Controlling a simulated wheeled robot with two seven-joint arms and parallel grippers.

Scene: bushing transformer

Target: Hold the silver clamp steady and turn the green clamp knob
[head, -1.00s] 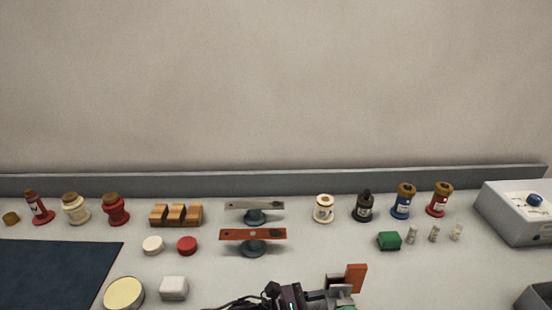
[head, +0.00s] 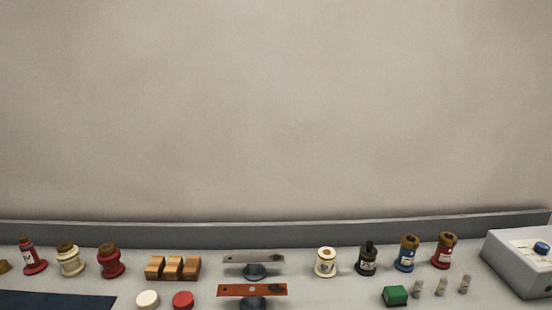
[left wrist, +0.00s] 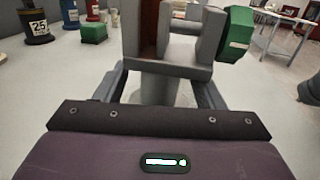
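In the left wrist view the silver clamp (left wrist: 190,77) is right in front of my left gripper (left wrist: 162,88), with grey upright parts and a brown piece between them. The green clamp knob (left wrist: 237,35) is on its right side, with a pale label or mark. Grey finger parts of my left gripper lie on both sides of a light grey post under the clamp. Whether the fingers press on the clamp cannot be made out. Neither gripper nor the clamp shows in the head view now.
Two metal bars, grey (head: 253,258) and copper-coloured (head: 252,290), stand on round bases mid-table. Wooden blocks (head: 173,267) and bushings are to the left. More bushings and a green block (head: 395,295) are to the right, with a grey box (head: 520,265) at the edge.

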